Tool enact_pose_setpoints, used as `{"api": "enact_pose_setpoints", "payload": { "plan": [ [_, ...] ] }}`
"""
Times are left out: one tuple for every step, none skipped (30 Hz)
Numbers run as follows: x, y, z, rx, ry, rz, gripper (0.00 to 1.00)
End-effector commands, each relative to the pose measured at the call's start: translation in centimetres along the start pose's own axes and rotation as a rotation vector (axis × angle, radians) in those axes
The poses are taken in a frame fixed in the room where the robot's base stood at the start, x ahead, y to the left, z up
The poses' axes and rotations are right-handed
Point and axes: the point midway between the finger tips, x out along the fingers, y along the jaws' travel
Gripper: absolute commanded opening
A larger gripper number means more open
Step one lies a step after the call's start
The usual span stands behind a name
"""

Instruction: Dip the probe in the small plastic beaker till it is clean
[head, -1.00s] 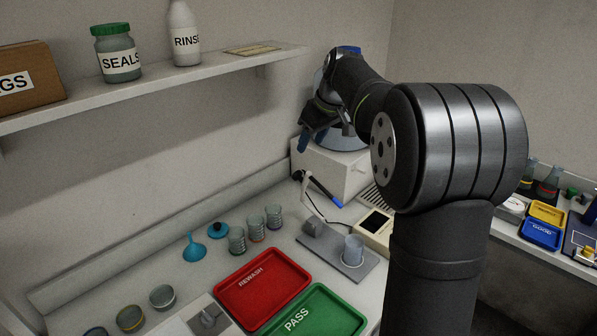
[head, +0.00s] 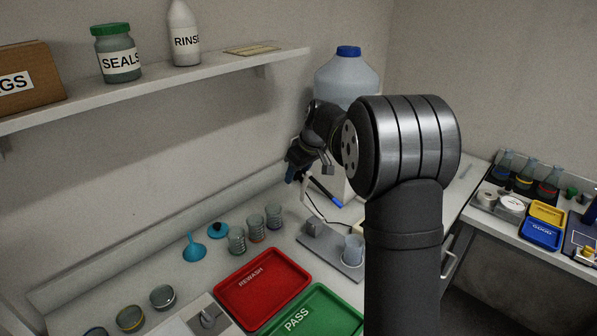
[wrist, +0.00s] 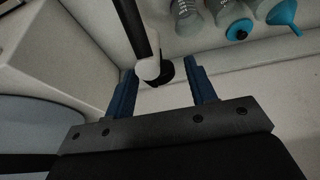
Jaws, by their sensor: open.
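The probe (head: 325,191), a dark stick with a blue end, leans on its holder beside the white box; a cable hangs below it. A black rod with a white joint (wrist: 147,68), which looks like part of the probe or its holder, shows in the wrist view. My gripper (head: 297,172) is open above the bench near the holder. In the wrist view its blue fingers (wrist: 163,90) stand apart, with the white joint near the gap; I cannot tell the depth. The small plastic beaker (head: 353,251) stands upright on a grey plate (head: 328,257), partly beside my arm.
Several glass beakers (head: 255,229), a blue funnel (head: 194,250) and the red REWASH tray (head: 262,288) and green PASS tray (head: 318,318) lie on the bench. A large blue-capped bottle (head: 345,78) stands behind my arm. A shelf (head: 150,96) overhangs the back left.

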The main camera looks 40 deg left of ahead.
Motion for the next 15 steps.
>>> {"api": "enact_pose_setpoints", "payload": {
  "plan": [
    [-0.02, 0.00, 0.00, 0.000, 0.000, 0.000, 0.51],
    [-0.02, 0.00, 0.00, 0.000, 0.000, 0.000, 0.47],
    [-0.02, 0.00, 0.01, 0.000, 0.000, 0.000, 0.39],
    [-0.03, 0.00, 0.00, 0.000, 0.000, 0.000, 0.33],
    [-0.03, 0.01, 0.01, 0.000, 0.000, 0.000, 0.27],
    [-0.04, 0.01, 0.01, 0.000, 0.000, 0.000, 0.19],
    [-0.04, 0.01, 0.01, 0.000, 0.000, 0.000, 0.14],
    [-0.04, 0.01, 0.01, 0.000, 0.000, 0.000, 0.08],
    [-0.04, 0.01, 0.01, 0.000, 0.000, 0.000, 0.00],
    [-0.05, 0.01, 0.01, 0.000, 0.000, 0.000, 0.00],
    [-0.05, 0.01, 0.01, 0.000, 0.000, 0.000, 0.00],
    [-0.05, 0.01, 0.01, 0.000, 0.000, 0.000, 0.00],
    [-0.07, 0.01, 0.02, 0.000, 0.001, 0.000, 0.00],
    [-0.09, 0.01, 0.04, 0.001, 0.002, 0.000, 0.00],
    [-0.14, 0.01, 0.08, 0.001, 0.005, 0.000, 0.00]
  ]
}}
